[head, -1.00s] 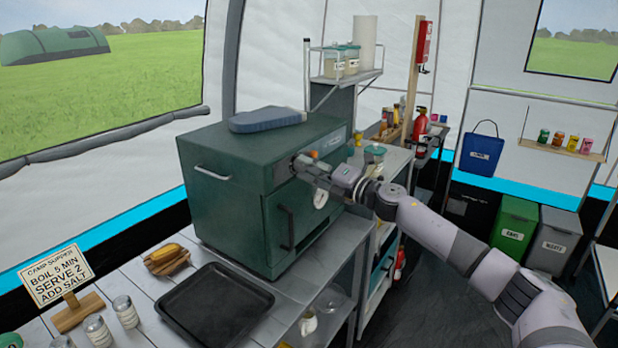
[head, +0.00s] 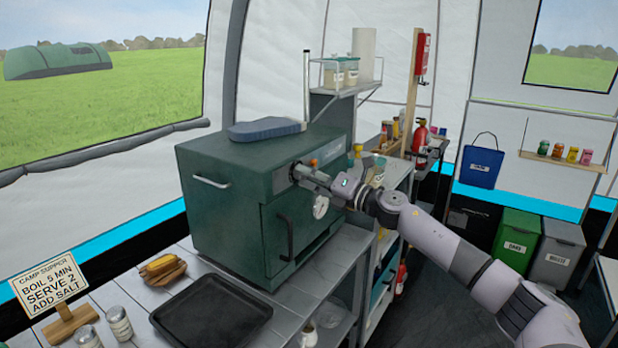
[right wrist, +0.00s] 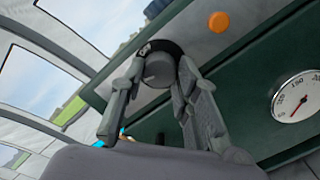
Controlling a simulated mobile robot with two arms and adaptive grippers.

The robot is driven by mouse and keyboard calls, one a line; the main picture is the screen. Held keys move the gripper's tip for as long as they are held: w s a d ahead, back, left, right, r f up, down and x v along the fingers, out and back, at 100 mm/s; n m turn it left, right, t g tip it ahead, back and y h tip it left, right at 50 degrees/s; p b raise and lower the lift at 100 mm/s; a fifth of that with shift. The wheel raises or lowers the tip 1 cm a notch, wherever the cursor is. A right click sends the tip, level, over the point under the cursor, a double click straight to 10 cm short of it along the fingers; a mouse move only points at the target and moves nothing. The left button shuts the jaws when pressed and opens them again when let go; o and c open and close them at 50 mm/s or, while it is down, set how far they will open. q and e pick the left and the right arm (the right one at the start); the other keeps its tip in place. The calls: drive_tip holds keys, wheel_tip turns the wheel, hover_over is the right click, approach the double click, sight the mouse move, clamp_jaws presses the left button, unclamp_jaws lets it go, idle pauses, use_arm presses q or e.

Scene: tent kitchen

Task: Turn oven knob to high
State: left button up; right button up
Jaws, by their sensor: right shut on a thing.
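The green oven (head: 225,200) stands on the slatted counter in the head view. Its knob is hidden behind my right gripper (head: 300,172) there, at the upper part of the oven's front. In the right wrist view the round grey knob (right wrist: 158,68) with a dark ring sits on the grey panel between the two fingers of my right gripper (right wrist: 161,75), which is shut on it. An orange button or light (right wrist: 219,22) is beside the knob. The knob's setting is not readable. My left gripper is not in view.
A round dial gauge (right wrist: 302,97) is on the oven front, below the panel. A black tray (head: 210,312), corn on a board (head: 163,268) and a sign (head: 48,285) are on the counter.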

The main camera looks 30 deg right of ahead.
drive_tip(key=o, duration=1.2)
drive_tip(key=shift+c, duration=0.2)
drive_tip(key=shift+s, duration=0.1)
drive_tip(key=v, duration=1.2)
